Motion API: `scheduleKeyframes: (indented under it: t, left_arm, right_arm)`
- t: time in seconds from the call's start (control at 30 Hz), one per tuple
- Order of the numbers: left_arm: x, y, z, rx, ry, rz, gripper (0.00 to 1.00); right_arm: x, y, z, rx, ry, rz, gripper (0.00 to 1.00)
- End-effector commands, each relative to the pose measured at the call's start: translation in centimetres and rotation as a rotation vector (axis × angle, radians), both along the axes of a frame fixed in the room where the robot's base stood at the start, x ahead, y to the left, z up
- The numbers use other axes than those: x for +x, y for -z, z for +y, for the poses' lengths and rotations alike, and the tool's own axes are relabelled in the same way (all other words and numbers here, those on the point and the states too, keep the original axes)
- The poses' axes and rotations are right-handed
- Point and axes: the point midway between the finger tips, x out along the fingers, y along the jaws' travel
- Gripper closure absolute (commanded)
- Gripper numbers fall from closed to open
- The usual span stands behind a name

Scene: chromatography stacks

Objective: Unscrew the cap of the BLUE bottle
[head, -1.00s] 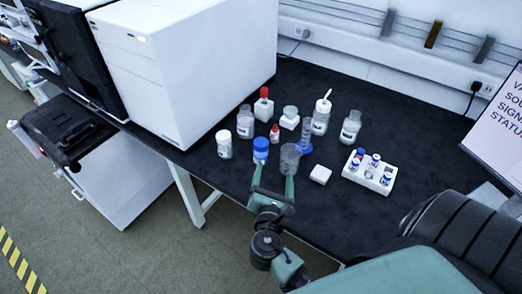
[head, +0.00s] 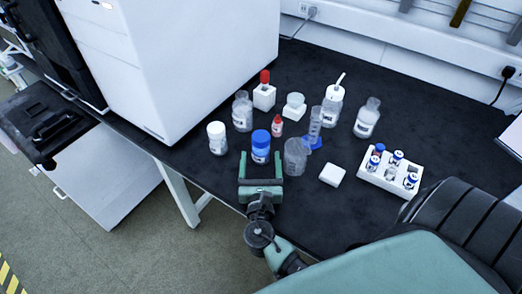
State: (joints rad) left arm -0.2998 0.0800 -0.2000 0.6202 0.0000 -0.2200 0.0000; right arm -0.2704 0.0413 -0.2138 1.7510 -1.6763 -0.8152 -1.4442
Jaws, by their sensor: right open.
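The blue bottle (head: 261,156) stands upright on the black bench, with its blue cap (head: 261,138) on top. My right gripper (head: 261,158) is open and empty. It is just in front of the bottle on the near side, its two fingers pointing at the bottle, one to each side of it in the picture. I cannot tell whether either fingertip touches it. My left gripper is not in view.
A clear beaker (head: 297,157) stands close to the right of the blue bottle. A white-capped bottle (head: 217,139) is to its left, and a small red-capped bottle (head: 277,127) is behind. A white vial rack (head: 390,172) and a white block (head: 332,174) are further right.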

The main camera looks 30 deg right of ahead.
Motion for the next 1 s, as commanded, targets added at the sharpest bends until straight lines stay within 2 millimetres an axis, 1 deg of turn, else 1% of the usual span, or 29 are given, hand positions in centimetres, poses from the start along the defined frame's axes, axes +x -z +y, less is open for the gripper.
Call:
scheduleKeyframes:
  t: [0.23, 0.4, 0.5, 0.63, 0.83, 0.87, 0.9, 0.97, 1.0]
  left_arm:
    - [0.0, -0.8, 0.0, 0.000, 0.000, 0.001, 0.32]
    - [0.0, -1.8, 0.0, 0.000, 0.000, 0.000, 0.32]
    - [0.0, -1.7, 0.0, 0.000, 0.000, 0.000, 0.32]
    - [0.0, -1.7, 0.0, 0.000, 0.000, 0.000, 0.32]
    - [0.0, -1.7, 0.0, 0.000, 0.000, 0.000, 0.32]
    - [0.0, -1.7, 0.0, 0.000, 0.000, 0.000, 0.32]
    - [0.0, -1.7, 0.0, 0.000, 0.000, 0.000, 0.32]
    - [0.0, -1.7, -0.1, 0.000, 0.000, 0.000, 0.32]
    - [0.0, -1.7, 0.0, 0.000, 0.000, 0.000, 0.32]
  right_arm:
    - [2.3, -0.6, -1.6, -0.001, 0.001, -0.002, 0.24]
    - [4.4, -1.6, -3.1, -0.001, 0.002, -0.003, 0.24]
    - [5.5, -1.3, -3.8, -0.001, 0.001, -0.001, 0.24]
    - [6.0, -1.2, -4.2, 0.001, 0.002, -0.001, 0.24]
    - [6.0, -1.1, -4.2, 0.001, 0.001, -0.001, 0.24]
    - [6.0, -1.1, -4.2, 0.001, 0.001, -0.001, 0.33]
    - [6.0, -1.1, -4.2, 0.001, 0.001, -0.001, 0.44]
    - [6.0, -1.1, -4.2, 0.001, 0.001, -0.001, 0.60]
    - [6.0, -1.1, -4.2, 0.001, 0.001, -0.001, 0.71]
